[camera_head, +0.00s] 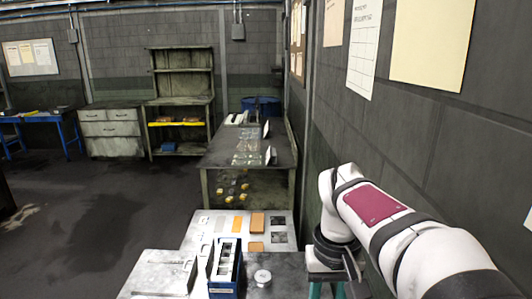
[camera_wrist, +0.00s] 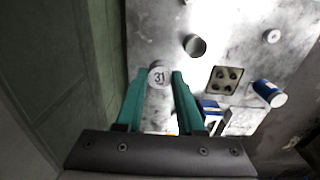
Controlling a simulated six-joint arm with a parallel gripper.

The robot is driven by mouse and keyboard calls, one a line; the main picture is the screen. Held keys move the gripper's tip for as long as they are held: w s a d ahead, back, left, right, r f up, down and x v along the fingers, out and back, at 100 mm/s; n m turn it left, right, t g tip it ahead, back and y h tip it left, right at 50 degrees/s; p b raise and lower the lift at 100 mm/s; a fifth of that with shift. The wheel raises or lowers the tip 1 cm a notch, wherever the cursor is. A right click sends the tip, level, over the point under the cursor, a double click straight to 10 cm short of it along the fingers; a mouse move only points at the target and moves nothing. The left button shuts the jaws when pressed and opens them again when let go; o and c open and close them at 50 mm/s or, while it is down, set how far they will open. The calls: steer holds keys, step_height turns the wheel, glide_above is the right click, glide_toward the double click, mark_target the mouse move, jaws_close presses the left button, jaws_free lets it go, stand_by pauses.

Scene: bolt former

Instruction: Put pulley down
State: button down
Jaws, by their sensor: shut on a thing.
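My gripper (camera_wrist: 160,80) has teal fingers, which are closed on a pale round piece marked 31, seemingly the pulley (camera_wrist: 159,75), between their tips in the wrist view. Its lower side is hidden, and I cannot tell how high it is above the surface. In the head view my gripper (camera_head: 327,290) points down at the bottom edge, right of the table, with its fingertips cut off by the frame. The held piece does not show there.
The light metal table (camera_head: 196,265) carries a blue box (camera_head: 226,268) and a pale disc (camera_head: 262,276). The wrist view shows a dark metal cylinder (camera_wrist: 194,45), a plate with holes (camera_wrist: 224,80) and a blue-white can (camera_wrist: 268,94). A wall (camera_head: 440,140) stands close at right.

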stand_by(0.3)
steer(key=s+a+f+n, duration=0.5)
steer(key=s+a+f, duration=0.2)
steer(key=s+a, duration=0.1)
steer(key=s+a+f+n, duration=0.5)
steer(key=s+a+f, duration=0.3)
steer(key=s+a, duration=0.1)
steer(key=s+a+f+n, duration=0.6)
steer(key=s+a+f, duration=0.2)
steer(key=s, duration=0.1)
steer(key=shift+s+a+f, duration=0.15)
steer(key=shift+a+f, duration=0.1)
steer(key=shift+a, duration=0.15)
step_height(320, 180, down, 4)
steer(key=shift+a+f, duration=0.1)
steer(key=shift+a, duration=0.05)
steer(key=shift+f, duration=0.1)
steer(key=c, duration=0.5)
jaws_free()
